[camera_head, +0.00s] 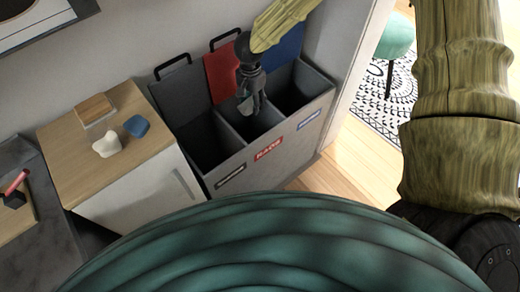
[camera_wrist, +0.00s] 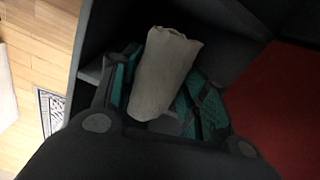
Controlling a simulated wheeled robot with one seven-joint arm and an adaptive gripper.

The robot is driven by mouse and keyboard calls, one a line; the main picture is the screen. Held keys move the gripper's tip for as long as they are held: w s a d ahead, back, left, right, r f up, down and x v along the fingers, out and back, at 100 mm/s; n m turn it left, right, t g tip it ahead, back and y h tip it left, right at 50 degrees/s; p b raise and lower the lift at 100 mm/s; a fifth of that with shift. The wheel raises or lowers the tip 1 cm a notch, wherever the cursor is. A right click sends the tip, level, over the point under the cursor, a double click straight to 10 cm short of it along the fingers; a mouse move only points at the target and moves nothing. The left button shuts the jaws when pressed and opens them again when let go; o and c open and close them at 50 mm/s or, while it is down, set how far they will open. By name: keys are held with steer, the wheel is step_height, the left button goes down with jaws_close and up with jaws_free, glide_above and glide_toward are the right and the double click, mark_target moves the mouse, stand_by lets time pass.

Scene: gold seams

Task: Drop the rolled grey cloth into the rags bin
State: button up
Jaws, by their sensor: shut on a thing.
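My gripper (camera_head: 251,95) points down over the middle compartment of the grey three-part bin. It is shut on the rolled grey cloth, which shows clearly between the teal finger pads in the wrist view (camera_wrist: 163,72). In the head view the cloth is small and hard to tell from the fingers. The rags bin (camera_head: 268,150) is the middle compartment, with a red RAGS label on its front and a raised red lid (camera_head: 222,78) behind. The red lid also shows at the right of the wrist view (camera_wrist: 285,105). The cloth's exact height against the rim is unclear.
A left compartment (camera_head: 202,145) with a dark label and a right one (camera_head: 297,92) with a blue label flank it. A wooden-topped cabinet (camera_head: 65,150) on the left holds a white item (camera_head: 107,145), a blue item (camera_head: 137,126) and a wooden block (camera_head: 94,109).

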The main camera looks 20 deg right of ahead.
steer(key=shift+f, duration=0.15)
steer(key=o, duration=0.9)
steer(key=shift+o, duration=0.2)
step_height(320, 180, up, 12)
stand_by(0.6)
